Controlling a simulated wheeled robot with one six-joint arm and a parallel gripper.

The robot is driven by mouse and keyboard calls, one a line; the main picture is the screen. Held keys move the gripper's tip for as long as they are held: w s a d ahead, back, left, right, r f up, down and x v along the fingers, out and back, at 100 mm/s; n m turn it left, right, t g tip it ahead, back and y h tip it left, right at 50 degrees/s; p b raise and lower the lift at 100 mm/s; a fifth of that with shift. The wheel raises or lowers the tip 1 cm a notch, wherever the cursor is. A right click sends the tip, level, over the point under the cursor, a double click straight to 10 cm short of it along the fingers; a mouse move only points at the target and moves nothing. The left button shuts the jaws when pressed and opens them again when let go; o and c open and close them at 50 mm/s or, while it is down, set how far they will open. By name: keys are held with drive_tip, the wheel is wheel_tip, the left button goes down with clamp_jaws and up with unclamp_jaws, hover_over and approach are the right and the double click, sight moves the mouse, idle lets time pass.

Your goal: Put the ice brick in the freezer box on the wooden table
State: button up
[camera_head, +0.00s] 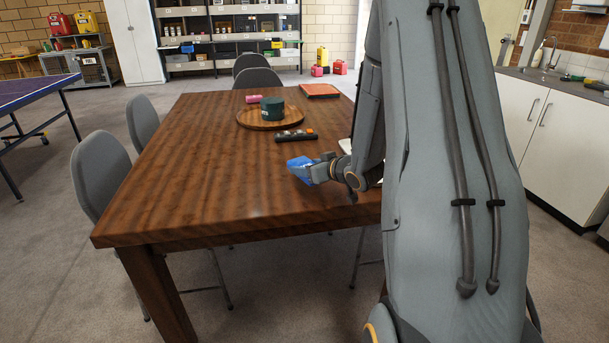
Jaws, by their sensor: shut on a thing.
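The wooden table (190,170) fills the middle of the view. My gripper (301,171) is over the table's right part, near the front right edge. It is shut on a small blue block, which looks like the ice brick (298,162). My gripper's fingers cover part of the block, and I cannot tell whether it touches the tabletop. A white thing (345,146) shows just behind my gripper, mostly hidden by my arm. I cannot tell whether it is the freezer box.
A round wooden tray (248,122) with a dark green tub (272,108) and a pink cylinder (252,99) is farther back. An orange-red flat object (319,90) lies at the far right. The table's left half is clear.

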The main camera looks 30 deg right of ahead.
drive_tip(key=shift+f, duration=2.05)
drive_tip(key=shift+f, duration=0.2)
drive_tip(key=o, duration=1.3)
